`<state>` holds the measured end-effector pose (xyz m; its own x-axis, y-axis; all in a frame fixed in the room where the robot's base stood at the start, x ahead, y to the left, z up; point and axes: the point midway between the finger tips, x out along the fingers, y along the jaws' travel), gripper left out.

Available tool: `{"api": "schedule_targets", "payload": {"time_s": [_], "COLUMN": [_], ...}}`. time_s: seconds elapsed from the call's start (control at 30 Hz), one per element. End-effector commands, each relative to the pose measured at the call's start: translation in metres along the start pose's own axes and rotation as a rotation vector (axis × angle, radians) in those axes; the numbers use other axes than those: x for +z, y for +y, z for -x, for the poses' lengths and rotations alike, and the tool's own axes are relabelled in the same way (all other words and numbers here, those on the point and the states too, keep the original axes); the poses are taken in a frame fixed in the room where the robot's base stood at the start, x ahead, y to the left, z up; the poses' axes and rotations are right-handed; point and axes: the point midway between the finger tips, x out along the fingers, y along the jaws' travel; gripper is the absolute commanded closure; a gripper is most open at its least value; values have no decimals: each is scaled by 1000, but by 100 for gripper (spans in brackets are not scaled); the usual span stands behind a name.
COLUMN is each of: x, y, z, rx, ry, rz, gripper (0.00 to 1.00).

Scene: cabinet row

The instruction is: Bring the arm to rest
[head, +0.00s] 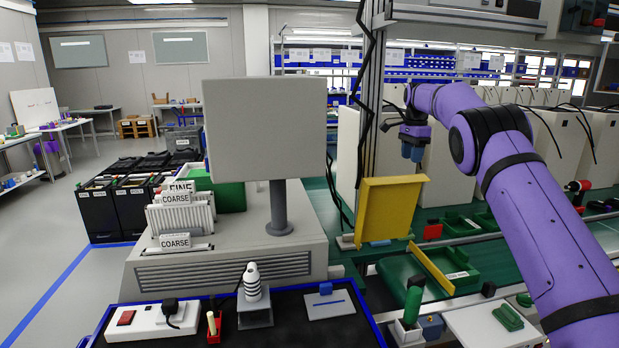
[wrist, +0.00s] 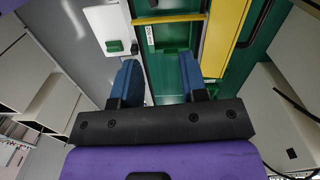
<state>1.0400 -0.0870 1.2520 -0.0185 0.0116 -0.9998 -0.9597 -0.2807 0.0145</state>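My purple arm reaches in from the right side of the head view, bent at the elbow. My gripper (head: 412,152) hangs with its blue fingertips pointing down, above and behind the upright yellow panel. In the wrist view my gripper (wrist: 158,80) shows two blue fingers with a clear gap between them. Nothing is held between them. The gripper is apart from the things below it.
The yellow panel (head: 390,208) stands upright near a green tray (head: 457,270) on the green bench. A grey monitor (head: 265,128) stands left of it. White cabinets (head: 445,150) stand behind the arm. A metal post (head: 373,110) rises left of the gripper.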

Motion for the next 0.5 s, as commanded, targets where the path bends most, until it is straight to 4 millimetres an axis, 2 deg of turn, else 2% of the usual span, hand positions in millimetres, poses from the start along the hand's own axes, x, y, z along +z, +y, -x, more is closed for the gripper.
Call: {"api": "schedule_targets", "payload": {"time_s": [0.03, 0.27, 0.5], "x": [0, 2, 15], "y": [7, 52, 114], "z": [13, 71, 123], "rx": [-12, -69, -129], "ry": [-1, -2, 8], "rz": [13, 115, 245], "gripper": [60, 60, 60]}}
